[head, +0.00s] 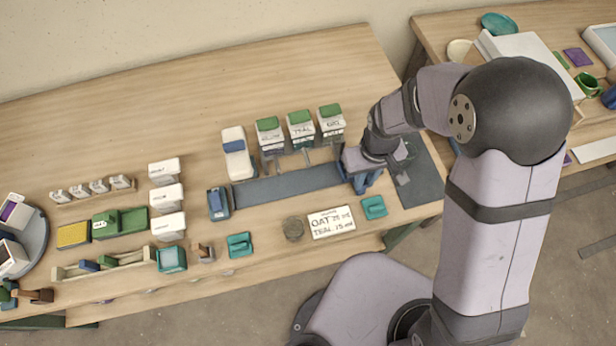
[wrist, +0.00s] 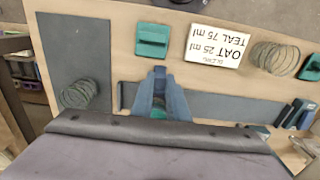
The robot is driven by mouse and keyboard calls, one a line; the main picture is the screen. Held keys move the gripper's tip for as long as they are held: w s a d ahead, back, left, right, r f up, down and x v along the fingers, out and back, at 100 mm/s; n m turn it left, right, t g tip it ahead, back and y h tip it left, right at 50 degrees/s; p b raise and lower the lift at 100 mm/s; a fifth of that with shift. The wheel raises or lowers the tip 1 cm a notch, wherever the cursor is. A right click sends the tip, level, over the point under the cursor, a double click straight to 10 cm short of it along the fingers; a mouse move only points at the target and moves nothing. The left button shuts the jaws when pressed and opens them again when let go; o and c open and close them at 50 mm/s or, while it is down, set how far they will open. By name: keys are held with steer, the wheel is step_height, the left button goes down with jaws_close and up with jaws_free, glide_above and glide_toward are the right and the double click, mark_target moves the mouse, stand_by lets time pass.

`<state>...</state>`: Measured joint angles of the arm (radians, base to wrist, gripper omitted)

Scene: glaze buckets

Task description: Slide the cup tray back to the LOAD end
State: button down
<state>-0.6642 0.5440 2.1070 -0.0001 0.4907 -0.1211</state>
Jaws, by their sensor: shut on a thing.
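My gripper (head: 362,182) is low over the right end of a long dark grey track (head: 288,187) in the head view. In the wrist view its blue fingers (wrist: 160,76) are shut on a small green-teal piece (wrist: 158,112), which looks like part of the cup tray. The fingers and wrist hide most of the tray. The track also shows in the wrist view (wrist: 225,106), running right from the fingers. A blue block (head: 218,203) stands at the track's left end. I cannot read a LOAD mark at either end.
Three green-lidded dispensers (head: 300,125) and a white-and-blue device (head: 236,155) stand behind the track. In front are a recipe card (head: 331,222), a round coil-like disc (head: 293,228) and two teal blocks (head: 240,244) (head: 374,207). The track's visible top is clear.

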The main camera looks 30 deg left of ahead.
steer(key=shift+w+d, duration=1.05)
steer(key=c, duration=1.8)
jaws_free()
steer(key=shift+r, duration=0.1)
step_height(320, 180, up, 7)
steer(key=p, duration=0.6)
steer(key=shift+p, duration=0.3)
